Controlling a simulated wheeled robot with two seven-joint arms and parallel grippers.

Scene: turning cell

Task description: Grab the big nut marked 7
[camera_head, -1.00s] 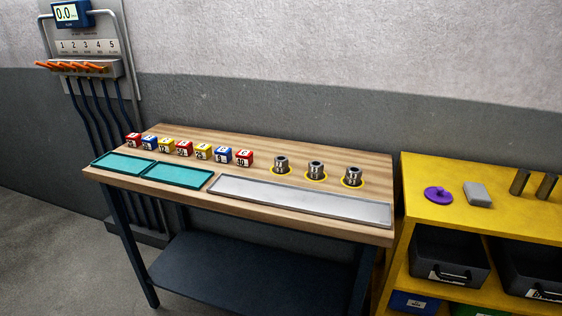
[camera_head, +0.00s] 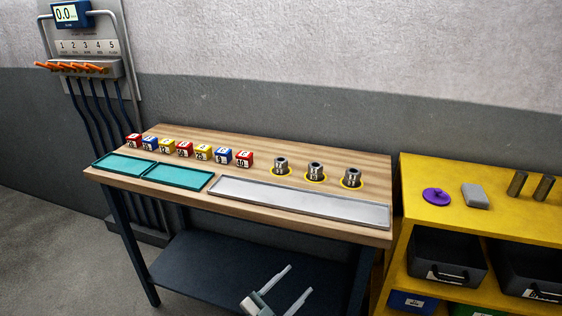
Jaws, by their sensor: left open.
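Three steel nut-like cylinders stand upright on yellow-ringed spots on the wooden bench: a left one (camera_head: 281,166), a middle one (camera_head: 315,171) and a right one (camera_head: 352,177). Each carries a small dark mark, too small to read surely, so I cannot tell which is marked 7. My left gripper (camera_head: 300,279) is at the bottom of the view, below and in front of the bench's front edge. Its two pale fingers are spread apart with nothing between them. It is apart from all three cylinders. My right gripper is not in view.
A row of several red, blue and yellow numbered blocks (camera_head: 183,149) stands at the back left of the bench. Two teal trays (camera_head: 180,175) and a long grey tray (camera_head: 300,201) line its front. A yellow shelf (camera_head: 440,215) with a purple knobbed disc (camera_head: 436,196) stands right.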

